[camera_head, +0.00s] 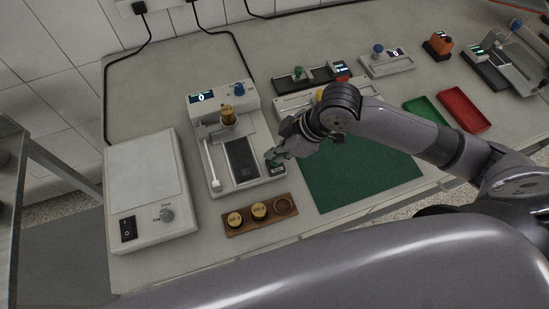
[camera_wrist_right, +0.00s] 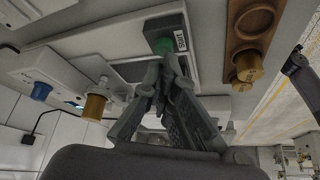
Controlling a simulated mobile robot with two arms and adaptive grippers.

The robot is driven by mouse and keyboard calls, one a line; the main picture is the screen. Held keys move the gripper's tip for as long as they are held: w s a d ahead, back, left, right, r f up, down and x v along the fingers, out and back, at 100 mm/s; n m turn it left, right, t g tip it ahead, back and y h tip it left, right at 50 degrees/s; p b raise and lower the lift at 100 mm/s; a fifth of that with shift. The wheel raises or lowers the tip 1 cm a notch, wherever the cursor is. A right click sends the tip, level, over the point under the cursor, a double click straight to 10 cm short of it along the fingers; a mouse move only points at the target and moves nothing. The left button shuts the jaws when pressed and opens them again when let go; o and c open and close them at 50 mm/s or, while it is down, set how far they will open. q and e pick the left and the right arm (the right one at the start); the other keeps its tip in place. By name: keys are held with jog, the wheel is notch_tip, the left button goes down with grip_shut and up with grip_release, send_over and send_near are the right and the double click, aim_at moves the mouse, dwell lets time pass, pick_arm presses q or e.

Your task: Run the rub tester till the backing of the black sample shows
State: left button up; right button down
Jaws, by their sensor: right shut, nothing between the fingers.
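The rub tester (camera_head: 208,122) is a pale machine with a lit display (camera_head: 202,97) reading 0, a blue knob (camera_head: 239,88) and a brass weight (camera_head: 228,116) on its arm. The black sample (camera_head: 242,160) lies flat on its bed, dark all over as far as I can see. My right gripper (camera_head: 275,158) is shut and empty at the tester's front right corner. In the right wrist view its fingertips (camera_wrist_right: 160,62) are at a green button (camera_wrist_right: 163,45) on a dark, labelled block. I cannot tell whether they press it. My left gripper is out of view.
A wooden block (camera_head: 262,226) with brass weights and one empty round recess stands in front of the tester. A white switched unit (camera_head: 146,190) stands to the left. A green mat (camera_head: 360,172) lies right, partly under my right arm. Green and red trays (camera_head: 465,110) stand further right.

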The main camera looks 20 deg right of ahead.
jog(key=shift+f+b, duration=0.3)
jog(key=shift+f, duration=0.55)
dwell(0.3)
jog(key=a+p+v, duration=0.1)
jog(key=p+v, duration=0.6)
jog(key=p, duration=0.1)
jog(key=shift+s+r, duration=0.2)
jog(key=shift+r, duration=0.3)
dwell(0.5)
